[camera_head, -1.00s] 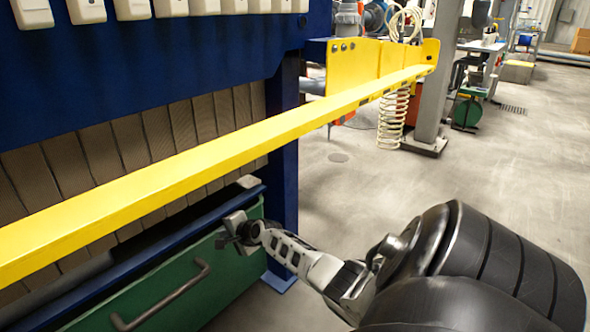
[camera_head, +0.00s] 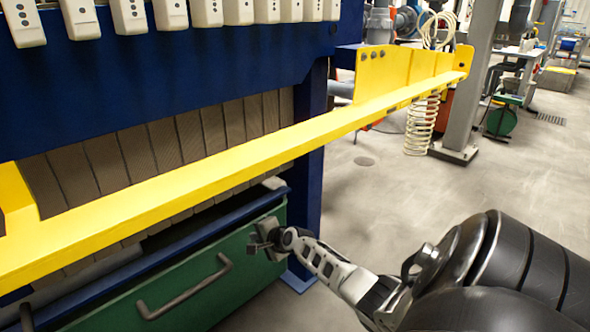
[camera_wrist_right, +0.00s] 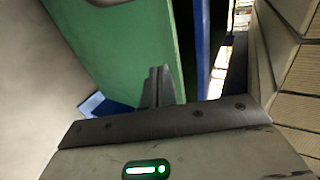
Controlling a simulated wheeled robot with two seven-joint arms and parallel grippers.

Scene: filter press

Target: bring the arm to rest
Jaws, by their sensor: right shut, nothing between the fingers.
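My right arm comes in from the lower right in the head view. My right gripper (camera_head: 262,238) is shut and empty, in front of the right end of the green drawer or tray front (camera_head: 195,285). In the right wrist view the closed fingers (camera_wrist_right: 158,88) point towards the green panel (camera_wrist_right: 120,45). I cannot tell whether they touch it. My left gripper is not in view.
A yellow rail (camera_head: 215,180) runs across the blue press frame (camera_head: 190,65) above the green panel. A dark handle (camera_head: 185,290) sticks out of that panel. Filter plates (camera_head: 150,150) stand behind the rail. Open floor (camera_head: 390,200) lies to the right.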

